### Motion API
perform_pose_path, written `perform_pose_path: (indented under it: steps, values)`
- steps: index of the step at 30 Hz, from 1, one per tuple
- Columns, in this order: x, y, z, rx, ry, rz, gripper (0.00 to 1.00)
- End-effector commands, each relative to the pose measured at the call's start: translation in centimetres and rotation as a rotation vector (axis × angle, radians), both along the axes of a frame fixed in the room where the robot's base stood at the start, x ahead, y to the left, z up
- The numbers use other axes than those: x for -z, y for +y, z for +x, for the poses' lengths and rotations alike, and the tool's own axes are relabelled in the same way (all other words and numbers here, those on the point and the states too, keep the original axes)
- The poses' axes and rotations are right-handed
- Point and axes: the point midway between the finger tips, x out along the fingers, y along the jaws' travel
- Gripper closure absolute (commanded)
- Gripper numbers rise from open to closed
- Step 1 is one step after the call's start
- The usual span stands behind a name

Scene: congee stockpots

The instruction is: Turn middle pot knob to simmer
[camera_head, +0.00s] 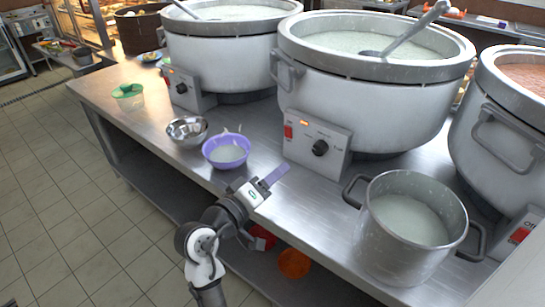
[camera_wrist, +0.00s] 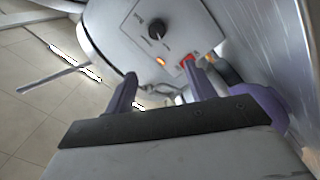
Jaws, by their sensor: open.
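The middle pot (camera_head: 375,95) is a large white and steel cooker holding pale congee. Its control box (camera_head: 330,165) has a round black knob (camera_head: 320,147) and a red switch (camera_head: 288,132). The wrist view appears to show the same box upside down, with the knob (camera_wrist: 157,28), an orange light (camera_wrist: 160,62) and the red switch (camera_wrist: 188,60). The knob's markings are too small to read. My gripper (camera_head: 272,178) is open and empty, with purple fingers. It is over the counter's front edge, below and left of the knob, apart from it. Both fingers show in the wrist view (camera_wrist: 163,88).
A purple bowl (camera_head: 226,163) stands left of my gripper, with a steel bowl (camera_head: 187,130) behind it. A steel stockpot (camera_head: 395,262) with side handles stands to the right. Other large cookers flank the middle pot. Bare counter (camera_head: 262,140) lies between bowl and control box.

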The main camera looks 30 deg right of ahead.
Motion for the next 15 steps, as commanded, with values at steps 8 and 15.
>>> perform_pose_path:
  steps: [8,15]
  values:
    - [0.5,-3.1,-0.6,0.058,0.027,0.006,0.45]
    - [0.4,-7.9,1.0,0.056,0.025,0.007,0.45]
